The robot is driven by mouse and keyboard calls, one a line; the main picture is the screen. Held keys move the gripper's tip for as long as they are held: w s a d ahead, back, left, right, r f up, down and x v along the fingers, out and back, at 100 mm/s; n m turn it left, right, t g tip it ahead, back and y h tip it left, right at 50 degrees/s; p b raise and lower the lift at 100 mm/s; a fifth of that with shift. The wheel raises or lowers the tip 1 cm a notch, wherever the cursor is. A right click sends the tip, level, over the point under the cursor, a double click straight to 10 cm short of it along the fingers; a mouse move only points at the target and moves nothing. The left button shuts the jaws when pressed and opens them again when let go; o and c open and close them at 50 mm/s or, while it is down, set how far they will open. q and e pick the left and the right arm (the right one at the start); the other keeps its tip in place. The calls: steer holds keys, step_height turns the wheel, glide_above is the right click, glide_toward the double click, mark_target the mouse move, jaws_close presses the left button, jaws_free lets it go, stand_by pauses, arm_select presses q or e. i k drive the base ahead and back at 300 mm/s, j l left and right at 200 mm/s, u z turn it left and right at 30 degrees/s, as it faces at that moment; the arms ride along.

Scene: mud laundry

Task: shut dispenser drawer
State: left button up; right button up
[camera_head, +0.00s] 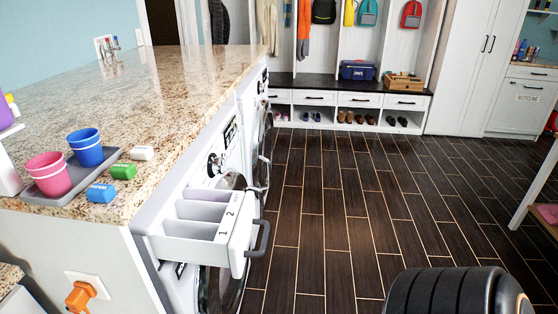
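The dispenser drawer (238,229) sticks out, open, from the front of the near white washing machine (202,172) below the granite counter. It is white with grey inner compartments, the marks 1 and 2, and a dark grey handle (260,240) on its front. Its compartments look empty. The machine's round door (208,290) is partly hidden under the drawer. Neither of my grippers shows. A dark ribbed part at the lower right looks like one of my arm links, apart from the drawer.
The granite counter (150,75) holds a grey tray (85,188) with a pink cup (48,174) and a blue cup (86,148). Small blue, green and white boxes lie beside it. A second machine (255,110) stands beyond. The dark floor (335,215) right of the drawer is clear.

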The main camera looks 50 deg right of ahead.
mark_target(207, 227)
steer(key=i+l+z, duration=0.1)
steer(key=z, duration=0.8)
steer(key=i+z, duration=0.15)
steer(key=z, duration=0.3)
steer(key=i, duration=0.3)
steer(key=z, duration=0.05)
